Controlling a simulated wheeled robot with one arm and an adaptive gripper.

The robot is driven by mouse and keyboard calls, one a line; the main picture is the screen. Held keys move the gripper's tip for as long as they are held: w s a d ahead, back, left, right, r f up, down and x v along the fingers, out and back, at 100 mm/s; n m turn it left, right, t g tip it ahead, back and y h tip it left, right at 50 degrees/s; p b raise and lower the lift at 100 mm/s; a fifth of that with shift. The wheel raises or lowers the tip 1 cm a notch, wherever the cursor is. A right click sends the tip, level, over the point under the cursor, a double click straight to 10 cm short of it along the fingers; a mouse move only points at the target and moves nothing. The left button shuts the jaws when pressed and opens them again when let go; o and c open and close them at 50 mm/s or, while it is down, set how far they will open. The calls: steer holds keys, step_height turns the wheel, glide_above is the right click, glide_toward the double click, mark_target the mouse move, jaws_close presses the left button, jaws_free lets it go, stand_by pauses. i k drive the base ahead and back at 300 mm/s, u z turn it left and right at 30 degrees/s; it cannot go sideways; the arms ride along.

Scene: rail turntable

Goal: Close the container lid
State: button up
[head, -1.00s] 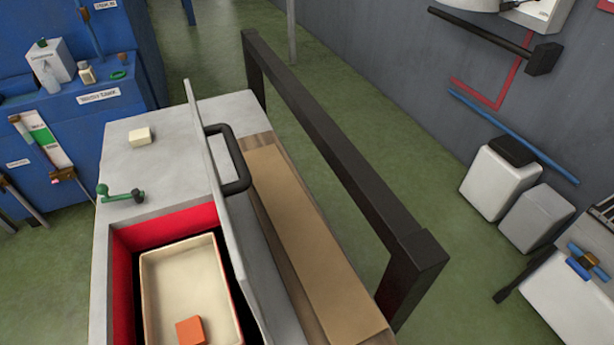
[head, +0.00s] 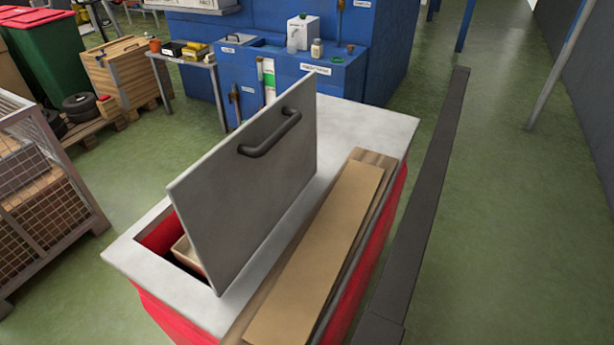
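The grey container lid (head: 240,195) stands open in the head view, raised steeply from the container's top. A dark bar handle (head: 270,133) is fixed on the face turned toward me. The container (head: 372,122) has a grey top and red sides. Part of its opening shows left of the lid, with a red inner wall (head: 158,236) and the edge of a beige tray (head: 187,256). The lid hides most of the opening. My gripper is not in view.
A brown board (head: 320,250) lies on the container's top right of the lid. A long dark rail (head: 430,200) runs along the right side, with open green floor beyond. A wire cage (head: 45,200) stands left; a blue cabinet (head: 330,85) stands behind.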

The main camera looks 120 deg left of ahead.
mark_target(226, 205)
steer(key=u, duration=4.05)
steer(key=k, duration=1.15)
steer(key=u, duration=0.7)
steer(key=i, duration=1.4)
steer(key=z, duration=0.35)
